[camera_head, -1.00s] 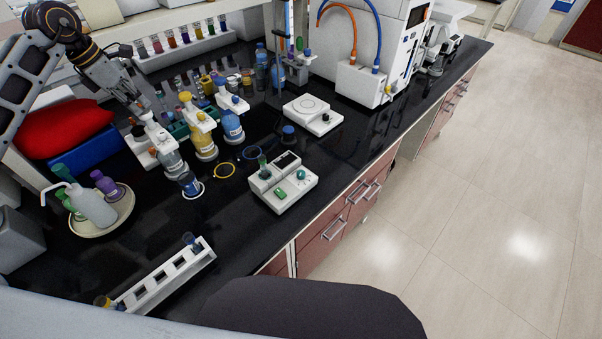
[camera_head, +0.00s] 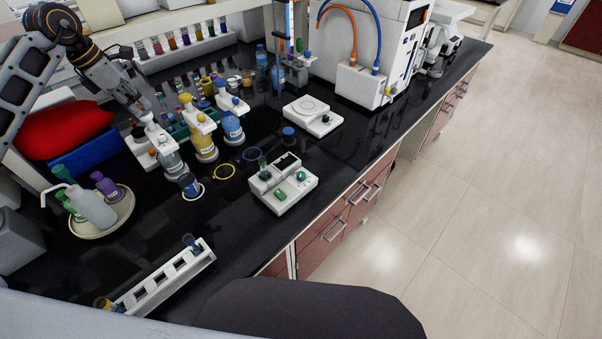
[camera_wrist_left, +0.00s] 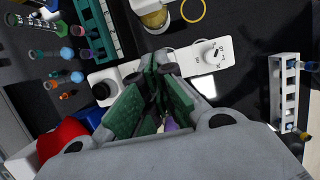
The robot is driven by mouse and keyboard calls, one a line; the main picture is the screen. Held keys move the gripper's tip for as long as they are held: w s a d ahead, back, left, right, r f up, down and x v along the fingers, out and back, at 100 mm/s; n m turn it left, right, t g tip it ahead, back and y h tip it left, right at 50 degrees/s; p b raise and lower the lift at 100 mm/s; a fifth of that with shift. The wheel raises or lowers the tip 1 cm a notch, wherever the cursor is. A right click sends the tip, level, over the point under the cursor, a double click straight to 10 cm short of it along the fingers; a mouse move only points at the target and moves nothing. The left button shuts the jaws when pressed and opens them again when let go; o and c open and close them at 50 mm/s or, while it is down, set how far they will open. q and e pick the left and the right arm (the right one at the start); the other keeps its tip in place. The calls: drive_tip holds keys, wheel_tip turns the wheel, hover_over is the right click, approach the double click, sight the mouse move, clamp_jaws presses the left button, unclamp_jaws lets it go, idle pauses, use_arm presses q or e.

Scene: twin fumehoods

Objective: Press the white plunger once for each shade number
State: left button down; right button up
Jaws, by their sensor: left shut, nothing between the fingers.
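My left gripper (camera_head: 143,111) is shut and empty, directly over the white-topped dispenser of the leftmost bottle (camera_head: 170,161). In the left wrist view its green-padded fingers (camera_wrist_left: 156,75) are together and hide part of the white dispenser (camera_wrist_left: 205,54) below. Whether the fingertips touch the plunger cannot be told. A small cup of dark blue liquid (camera_head: 189,184) stands on a white ring in front of that bottle. A yellow bottle (camera_head: 205,149) and a blue bottle (camera_head: 232,127) with similar white tops stand to the right. My right gripper is not in view. No shade number is readable.
A red bag (camera_head: 65,128) on a blue tray is left of the gripper. A round tray (camera_head: 105,228) holds several squeeze bottles. A white rack (camera_head: 165,281) lies in front. A white instrument (camera_head: 284,184) stands right, with dark bench free between them.

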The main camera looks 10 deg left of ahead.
use_arm(q)
drive_tip(key=shift+f, duration=0.1)
idle(0.3)
drive_tip(key=shift+f+b, duration=0.35)
drive_tip(key=shift+f, duration=0.6)
drive_tip(key=shift+r, duration=0.5)
drive_tip(key=shift+r+p, duration=1)
drive_tip(key=shift+p, duration=0.1)
drive_tip(key=shift+f, duration=0.15)
